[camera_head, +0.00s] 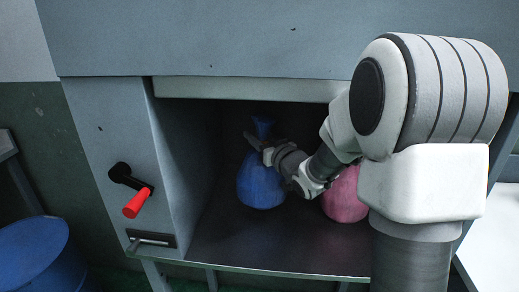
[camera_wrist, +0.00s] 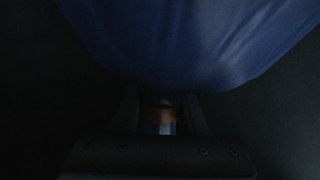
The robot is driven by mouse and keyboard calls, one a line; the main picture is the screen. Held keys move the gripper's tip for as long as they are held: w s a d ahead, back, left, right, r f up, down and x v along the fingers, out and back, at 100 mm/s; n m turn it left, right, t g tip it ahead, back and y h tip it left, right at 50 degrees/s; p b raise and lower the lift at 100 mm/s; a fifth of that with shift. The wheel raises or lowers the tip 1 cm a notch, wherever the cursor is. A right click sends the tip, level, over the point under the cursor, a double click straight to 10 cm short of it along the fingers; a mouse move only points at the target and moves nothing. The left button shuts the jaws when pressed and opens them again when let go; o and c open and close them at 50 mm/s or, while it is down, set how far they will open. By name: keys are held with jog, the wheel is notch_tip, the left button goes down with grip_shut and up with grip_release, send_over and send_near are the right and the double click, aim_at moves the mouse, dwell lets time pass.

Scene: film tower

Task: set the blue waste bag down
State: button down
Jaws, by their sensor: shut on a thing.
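The blue waste bag (camera_head: 260,184) is inside the open grey cabinet, upright, at or just above its dark floor; I cannot tell if it touches. My gripper (camera_head: 265,147) is shut on the narrow neck of the bag, and the tied top shows above the jaws. In the dark wrist view the blue bag (camera_wrist: 190,40) fills the upper part, and my gripper (camera_wrist: 160,118) shows below it. The contact at the bag's neck is mostly hidden there.
A pink bag (camera_head: 343,196) stands on the cabinet floor (camera_head: 270,243) to the right, partly behind my arm. The cabinet's left wall carries a crank with a red handle (camera_head: 137,202). A blue drum (camera_head: 35,255) stands at lower left. Bare floor lies in front of the bags.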

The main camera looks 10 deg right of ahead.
jog(key=shift+f, duration=1.3)
jog(key=shift+f+b, duration=0.15)
jog(key=shift+b, duration=0.25)
jog(key=shift+c, duration=2.2)
grip_release()
